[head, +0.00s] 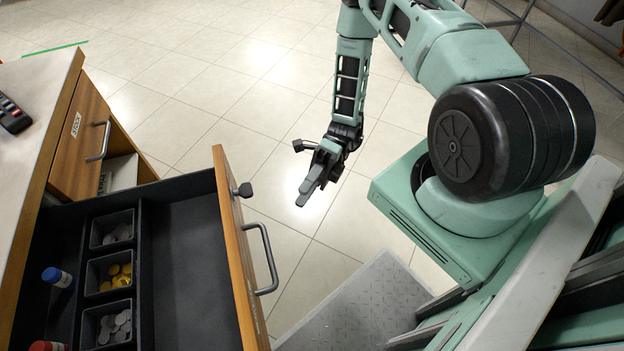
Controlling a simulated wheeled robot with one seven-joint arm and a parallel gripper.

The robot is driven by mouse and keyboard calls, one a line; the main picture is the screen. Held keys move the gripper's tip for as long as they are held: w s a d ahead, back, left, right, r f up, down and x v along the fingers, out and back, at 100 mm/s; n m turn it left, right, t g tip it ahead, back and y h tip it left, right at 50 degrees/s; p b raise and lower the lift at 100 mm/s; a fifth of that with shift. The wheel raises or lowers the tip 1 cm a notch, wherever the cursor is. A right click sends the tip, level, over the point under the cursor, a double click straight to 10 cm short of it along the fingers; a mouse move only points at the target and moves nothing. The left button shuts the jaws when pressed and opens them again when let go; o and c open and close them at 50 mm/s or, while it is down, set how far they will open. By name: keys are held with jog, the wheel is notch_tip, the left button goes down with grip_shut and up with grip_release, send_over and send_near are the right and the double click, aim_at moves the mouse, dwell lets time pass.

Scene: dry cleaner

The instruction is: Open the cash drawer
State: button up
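The cash drawer (228,230) is pulled well out of the counter at the lower left. Its wooden front carries a metal bar handle (266,262) and a small dark knob (243,190) at the top edge. Inside is a dark tray with small cups of silver and yellow coins (118,277) and a wide empty section. My gripper (305,194) hangs over the floor to the right of the drawer front, pointing down and left. It is apart from the handle and appears to hold nothing. Its fingers overlap from this angle, so their opening is unclear.
A black device (13,115) lies on the countertop (38,82). Tiled floor beyond is clear.

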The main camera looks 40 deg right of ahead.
jog(key=shift+v, duration=1.25)
jog(key=s+a+r+m+t+h, duration=0.2)
jog(key=a+r+m+t+h, duration=0.15)
jog(key=r+m+h, duration=0.55)
jog(key=s+a+r+m+t+h, duration=0.2)
jog(key=a+r+m, duration=0.35)
jog(key=m, duration=0.85)
jog(key=s+a+r+m+t+h, duration=0.25)
jog(key=r+m+h, duration=0.35)
jog(key=r+m, duration=0.4)
notch_tip(320, 180, up, 14)
jog(key=m+p, duration=0.1)
jog(key=p, duration=1.5)
jog(key=shift+r+m, duration=0.25)
jog(key=shift+m, duration=0.05)
jog(key=shift+a+f, duration=0.1)
jog(key=shift+a, duration=0.1)
